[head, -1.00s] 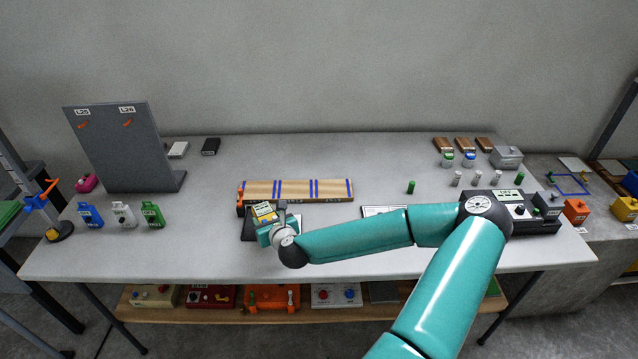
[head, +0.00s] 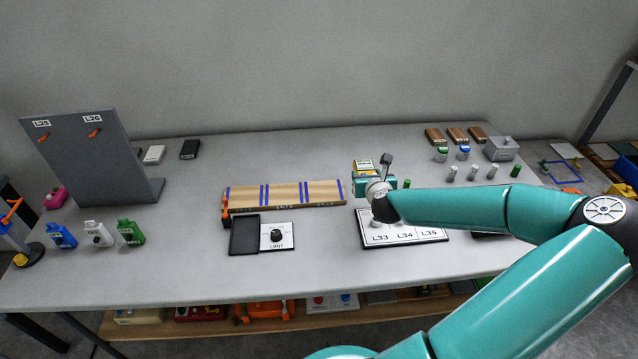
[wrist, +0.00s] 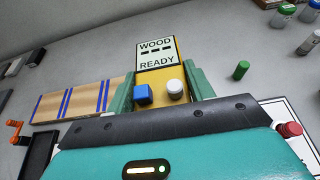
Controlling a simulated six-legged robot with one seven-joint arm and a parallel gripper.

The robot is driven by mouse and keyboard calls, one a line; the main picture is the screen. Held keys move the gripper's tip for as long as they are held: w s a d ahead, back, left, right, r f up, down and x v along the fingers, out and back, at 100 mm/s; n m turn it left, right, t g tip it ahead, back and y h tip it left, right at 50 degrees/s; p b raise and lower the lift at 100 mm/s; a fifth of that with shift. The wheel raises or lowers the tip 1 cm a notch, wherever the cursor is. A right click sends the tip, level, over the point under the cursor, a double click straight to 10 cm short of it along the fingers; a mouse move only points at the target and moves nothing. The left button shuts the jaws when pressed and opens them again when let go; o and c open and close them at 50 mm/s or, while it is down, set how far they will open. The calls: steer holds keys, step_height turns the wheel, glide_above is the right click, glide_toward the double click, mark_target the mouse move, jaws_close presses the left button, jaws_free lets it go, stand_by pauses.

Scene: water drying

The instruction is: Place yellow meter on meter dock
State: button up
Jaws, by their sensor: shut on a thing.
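The yellow meter (wrist: 150,78) is between the green fingers of my gripper (wrist: 160,88) in the wrist view. Its screen reads "WOOD --- READY", with a blue and a white button below. In the head view, my gripper (head: 373,187) holds the meter (head: 363,168) above the table, behind the white board (head: 425,236) marked L33, L34 and L35. A black tray (head: 244,236) beside a white dial panel (head: 278,243) stands empty to the left, in front of the wooden plank. I cannot read a label naming the meter dock.
Several small vials stand right, near a grey box (head: 500,148).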

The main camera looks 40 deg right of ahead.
mark_target(362, 166)
steer(key=f+x, duration=0.1)
steer(key=x, duration=0.4)
steer(key=s+f+x, duration=0.1)
steer(key=x, duration=0.4)
steer(key=s+f+x, duration=0.1)
steer(key=x, duration=0.4)
steer(key=shift+w+d+f, duration=0.15)
steer(key=shift+d, duration=0.15)
steer(key=shift+w+d+f, duration=0.1)
steer(key=shift+f, duration=0.1)
steer(key=shift+w+d+f, duration=0.15)
steer(key=shift+f, duration=1.6)
steer(key=o, duration=1.1)
steer(key=shift+f, duration=0.15)
